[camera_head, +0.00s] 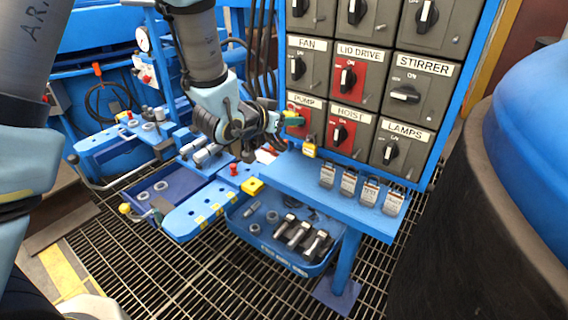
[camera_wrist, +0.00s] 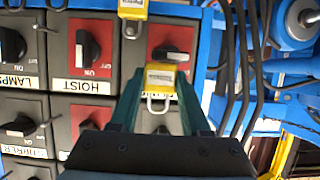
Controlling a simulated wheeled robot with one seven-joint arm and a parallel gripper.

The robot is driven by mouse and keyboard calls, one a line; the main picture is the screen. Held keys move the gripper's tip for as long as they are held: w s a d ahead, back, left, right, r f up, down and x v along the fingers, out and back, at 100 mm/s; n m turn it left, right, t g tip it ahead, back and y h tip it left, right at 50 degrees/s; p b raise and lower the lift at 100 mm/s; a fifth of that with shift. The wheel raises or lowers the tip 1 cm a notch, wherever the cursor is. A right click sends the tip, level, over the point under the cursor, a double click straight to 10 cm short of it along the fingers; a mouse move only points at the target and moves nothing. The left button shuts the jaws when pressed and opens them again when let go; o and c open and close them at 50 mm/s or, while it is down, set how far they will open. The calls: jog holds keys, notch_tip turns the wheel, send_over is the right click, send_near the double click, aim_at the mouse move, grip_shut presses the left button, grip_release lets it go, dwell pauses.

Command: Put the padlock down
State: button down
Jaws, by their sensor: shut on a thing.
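My gripper (camera_head: 291,121) is in front of the left side of the switch panel, near the red PUMP switch (camera_head: 303,110). In the wrist view, its two green fingers (camera_wrist: 160,85) are shut on a yellow padlock (camera_wrist: 160,76) with a pale label. The padlock's metal shackle points toward the wrist. In the head view, the fingers and arm mostly hide the held padlock.
A blue bin (camera_head: 275,257) with metal parts is below. A large dark drum (camera_head: 470,230) stands at right. Cables hang behind my gripper.

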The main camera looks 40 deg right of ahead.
aim_at(287, 170)
notch_tip(287, 170, down, 13)
jog(key=shift+f+p, duration=0.2)
jog(key=shift+p, duration=0.15)
jog(key=shift+f, duration=0.1)
jog(key=shift+f, duration=0.15)
jog(key=shift+c, duration=1.8)
grip_release()
